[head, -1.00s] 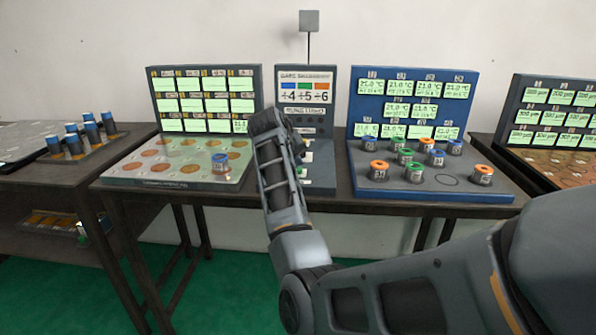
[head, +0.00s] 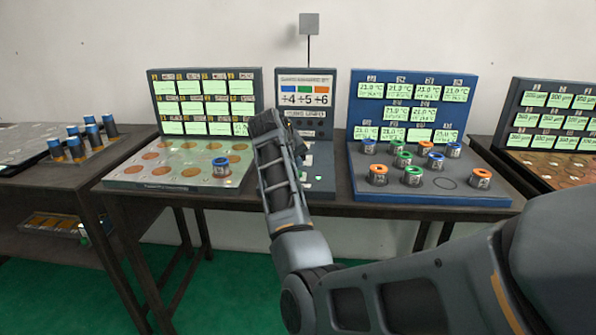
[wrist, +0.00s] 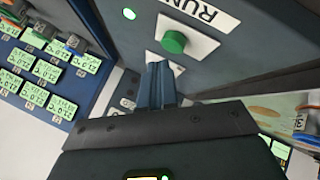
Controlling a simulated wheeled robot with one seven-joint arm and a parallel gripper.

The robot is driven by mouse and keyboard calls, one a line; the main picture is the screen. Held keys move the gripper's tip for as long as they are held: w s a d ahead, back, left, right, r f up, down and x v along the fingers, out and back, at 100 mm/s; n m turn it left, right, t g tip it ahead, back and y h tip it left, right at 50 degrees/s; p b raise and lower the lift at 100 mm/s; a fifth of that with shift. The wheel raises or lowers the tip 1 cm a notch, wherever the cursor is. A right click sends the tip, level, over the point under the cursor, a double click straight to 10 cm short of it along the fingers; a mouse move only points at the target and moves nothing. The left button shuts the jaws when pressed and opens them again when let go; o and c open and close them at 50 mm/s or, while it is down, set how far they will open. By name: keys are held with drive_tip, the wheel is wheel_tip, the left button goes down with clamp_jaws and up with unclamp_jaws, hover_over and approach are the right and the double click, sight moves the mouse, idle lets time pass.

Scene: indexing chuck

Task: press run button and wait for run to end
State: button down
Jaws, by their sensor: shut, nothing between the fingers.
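My gripper (wrist: 160,68) is shut and empty. I cannot tell how far the tips are from the console surface.
Left of the console is a tray (head: 125,181) with copper discs and one blue-ringed cup (head: 221,167). On the right, a blue stand (head: 360,187) holds several ringed cups under temperature displays. Another table with dark-blue cylinders (head: 92,130) stands at far left.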

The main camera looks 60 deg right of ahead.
drive_tip(key=shift+r, duration=0.25)
wheel_tip(320, 180, up, 6)
drive_tip(key=p, duration=0.5)
drive_tip(key=shift+f, duration=0.1)
idle(0.9)
